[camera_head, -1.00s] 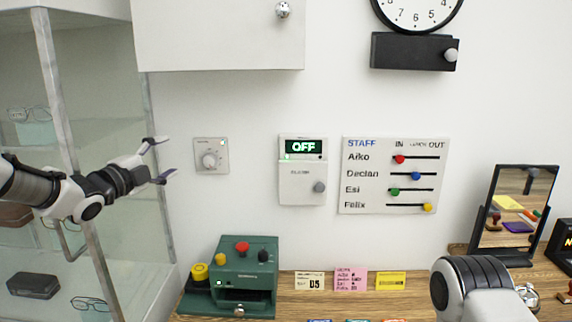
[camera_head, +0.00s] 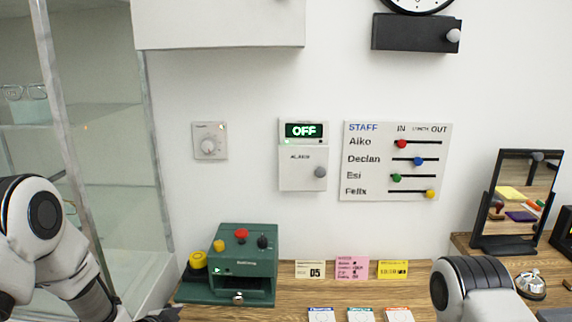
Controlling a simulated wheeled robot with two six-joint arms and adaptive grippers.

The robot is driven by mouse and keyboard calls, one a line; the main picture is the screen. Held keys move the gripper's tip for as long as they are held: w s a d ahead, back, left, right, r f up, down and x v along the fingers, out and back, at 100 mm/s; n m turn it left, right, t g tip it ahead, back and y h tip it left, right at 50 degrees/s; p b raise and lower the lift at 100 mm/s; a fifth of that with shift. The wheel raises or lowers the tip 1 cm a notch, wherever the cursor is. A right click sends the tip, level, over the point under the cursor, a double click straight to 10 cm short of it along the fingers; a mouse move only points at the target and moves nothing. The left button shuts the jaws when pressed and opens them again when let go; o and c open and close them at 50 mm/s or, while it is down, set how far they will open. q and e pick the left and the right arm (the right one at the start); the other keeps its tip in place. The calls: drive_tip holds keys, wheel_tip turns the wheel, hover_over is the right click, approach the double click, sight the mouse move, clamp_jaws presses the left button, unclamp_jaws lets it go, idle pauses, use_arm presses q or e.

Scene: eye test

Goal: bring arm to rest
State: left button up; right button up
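My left arm comes in low at the left edge, its white and black links bent down toward the bottom edge. Only a dark sliver of my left gripper (camera_head: 163,315) shows at the bottom edge, left of the green machine, so its fingers cannot be judged. My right arm shows as one white and black link at the lower right, in front of the desk. My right gripper is out of view.
A green machine (camera_head: 246,263) with knobs stands on the wooden desk (camera_head: 290,300). Paper notes (camera_head: 352,267) stand along the wall. A glass cabinet (camera_head: 110,180) is at left. A mirror (camera_head: 518,243) and bell (camera_head: 530,285) are at right. The alarm panel (camera_head: 303,172) reads OFF.

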use_arm(q)
drive_tip(key=s+f+n+g+y+b, duration=0.1)
drive_tip(key=s+f+n+g+b, duration=0.2)
drive_tip(key=s+f, duration=0.95)
drive_tip(key=s+f+n+g+y, duration=0.1)
drive_tip(key=s+f+n+g, duration=0.2)
drive_tip(key=s, duration=0.9)
drive_tip(key=s+a+f+n+g+y+b, duration=0.1)
drive_tip(key=s+f+n+g, duration=0.2)
drive_tip(key=s+f, duration=0.5)
drive_tip(key=s+g, duration=0.1)
drive_tip(key=s, duration=0.3)
drive_tip(key=shift+n, duration=0.4)
drive_tip(key=shift+a, duration=0.1)
